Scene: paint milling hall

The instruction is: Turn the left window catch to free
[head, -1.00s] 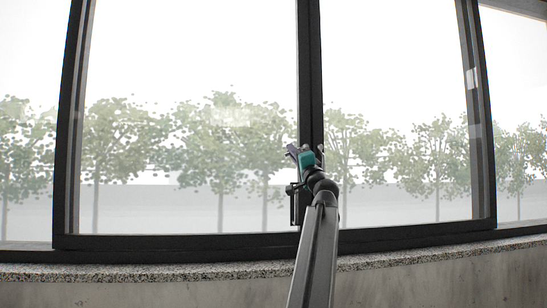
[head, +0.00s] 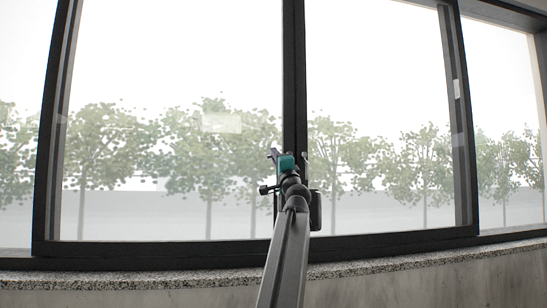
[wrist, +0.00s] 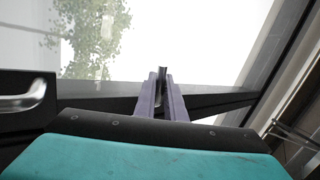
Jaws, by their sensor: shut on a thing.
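My gripper (head: 273,154) is up against the left side of the window's dark middle post (head: 294,90) in the head view. In the wrist view its two purple-grey fingers (wrist: 162,88) point ahead, closed on a slim dark piece (wrist: 162,73) in front of the dark frame. I take this piece to be the left window catch; most of it is hidden between the fingers. In the head view my gripper and wrist hide the catch, so its exact angle cannot be told.
A bright metal handle (wrist: 25,103) on a dark plate stands left of my gripper in the wrist view. Large panes lie either side of the post. A speckled stone sill (head: 130,278) runs below the lower frame (head: 130,250).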

